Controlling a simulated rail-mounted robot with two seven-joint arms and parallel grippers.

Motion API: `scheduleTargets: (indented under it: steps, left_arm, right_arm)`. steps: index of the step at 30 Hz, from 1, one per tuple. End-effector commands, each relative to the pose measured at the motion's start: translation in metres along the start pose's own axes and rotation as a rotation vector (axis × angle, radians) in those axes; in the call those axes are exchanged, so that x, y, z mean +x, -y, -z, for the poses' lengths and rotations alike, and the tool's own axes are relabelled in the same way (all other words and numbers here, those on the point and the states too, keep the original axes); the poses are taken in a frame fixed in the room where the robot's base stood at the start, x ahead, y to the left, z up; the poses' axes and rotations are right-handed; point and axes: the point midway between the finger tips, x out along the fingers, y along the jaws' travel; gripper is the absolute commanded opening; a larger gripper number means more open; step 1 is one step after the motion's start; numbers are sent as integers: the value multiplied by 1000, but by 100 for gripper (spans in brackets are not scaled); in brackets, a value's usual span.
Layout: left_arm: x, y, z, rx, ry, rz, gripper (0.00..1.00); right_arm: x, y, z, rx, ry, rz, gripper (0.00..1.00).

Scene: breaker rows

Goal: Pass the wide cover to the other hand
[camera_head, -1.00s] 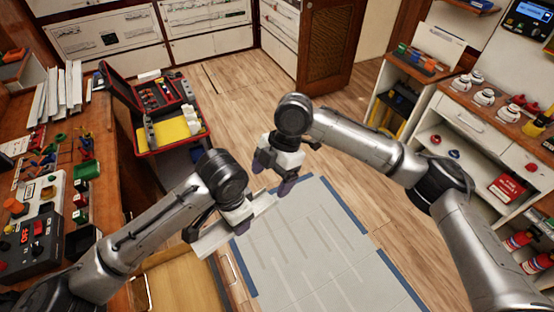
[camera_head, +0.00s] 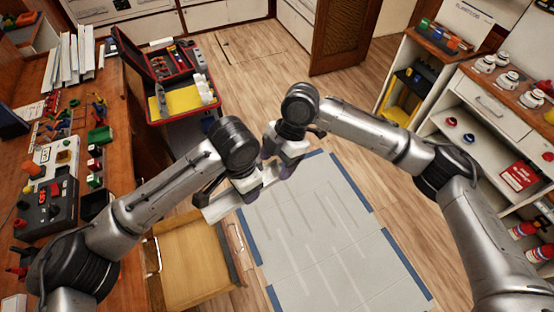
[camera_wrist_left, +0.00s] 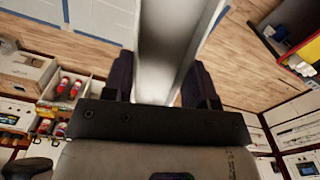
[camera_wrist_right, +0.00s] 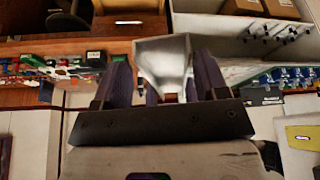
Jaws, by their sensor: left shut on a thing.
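The wide cover (camera_head: 225,208) is a long pale channel-shaped strip. My left gripper (camera_head: 247,184) is shut on it and holds it in the air. In the left wrist view the cover (camera_wrist_left: 168,45) runs out between the dark fingers (camera_wrist_left: 160,82). My right gripper (camera_head: 277,168) is at the cover's upper right end, close beside the left one. In the right wrist view the cover's end (camera_wrist_right: 163,60) lies between the spread fingers (camera_wrist_right: 160,78), which look open around it. The contact in the head view is partly hidden by the grippers.
A red toolbox (camera_head: 160,85) stands open beyond the left arm. A workbench (camera_head: 100,180) with switches and a control box (camera_head: 45,208) is on the left. An open wooden drawer (camera_head: 190,262) is below the cover. A grey mat (camera_head: 325,235) covers the floor. Shelves (camera_head: 480,130) stand at right.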

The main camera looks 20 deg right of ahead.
Motion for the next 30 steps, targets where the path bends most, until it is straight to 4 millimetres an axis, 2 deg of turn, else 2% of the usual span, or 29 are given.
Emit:
scheduleTargets:
  steps: [2, 11, 12, 21, 30]
  left_arm:
    - [0, 0, 0, 0, 0, 0, 28]
    - [0, -1, 1, 5, -1, -2, 29]
    - [0, -2, 1, 5, -1, -2, 54]
    - [0, -1, 0, 2, 0, -1, 82]
    - [-4, 0, 0, 1, -1, 0, 82]
  right_arm:
    - [0, 0, 0, 0, 0, 0, 59]
    - [0, 0, 0, 0, 0, -2, 30]
    - [-1, -1, 0, 0, 0, -3, 29]
    - [0, 0, 0, 0, 0, -2, 29]
    - [0, 0, 0, 0, 0, -1, 29]
